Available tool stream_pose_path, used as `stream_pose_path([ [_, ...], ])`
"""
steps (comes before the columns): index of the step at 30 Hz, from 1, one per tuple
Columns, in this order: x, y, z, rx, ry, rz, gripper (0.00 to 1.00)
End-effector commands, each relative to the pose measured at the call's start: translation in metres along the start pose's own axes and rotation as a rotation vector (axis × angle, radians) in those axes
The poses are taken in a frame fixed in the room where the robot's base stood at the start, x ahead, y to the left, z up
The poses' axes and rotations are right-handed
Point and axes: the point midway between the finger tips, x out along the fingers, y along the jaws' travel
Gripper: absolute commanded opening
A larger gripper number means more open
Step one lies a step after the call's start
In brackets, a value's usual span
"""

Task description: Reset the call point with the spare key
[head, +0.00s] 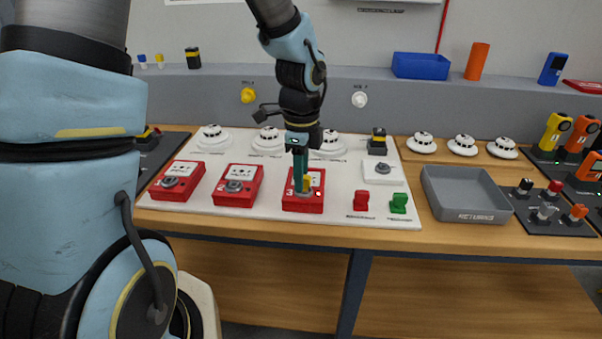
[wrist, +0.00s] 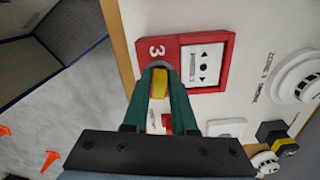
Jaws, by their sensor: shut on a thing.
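My gripper (head: 302,181) points down over the red call point marked 3 (head: 290,205) on the white panel. Its green fingers are shut on a yellow key (head: 308,184). In the wrist view the yellow key (wrist: 159,83) sits between the fingertips, over the lower part of call point 3 (wrist: 220,50), near the number. The key's lower end is hidden, so I cannot tell how deep it sits in the lock. Two more red call points, a left one (head: 177,181) and a middle one (head: 238,186), stand to the left.
A red switch (head: 361,201) and a green switch (head: 399,203) stand right of call point 3. A grey tray (head: 465,213) lies further right, beside a dark mat (head: 545,219) with several knobs. White detectors (head: 330,143) line the panel's back.

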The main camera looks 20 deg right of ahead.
Motion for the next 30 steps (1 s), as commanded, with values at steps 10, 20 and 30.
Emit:
stream_pose_path([
  [10, 0.0000, -0.0002, 0.0000, 0.008, 0.000, -0.001, 0.00],
  [20, -0.0015, -0.0007, 0.0002, 0.082, 0.000, -0.001, 0.00],
  [30, -0.0015, -0.0011, -0.0002, 0.175, 0.000, 0.000, 0.00],
])
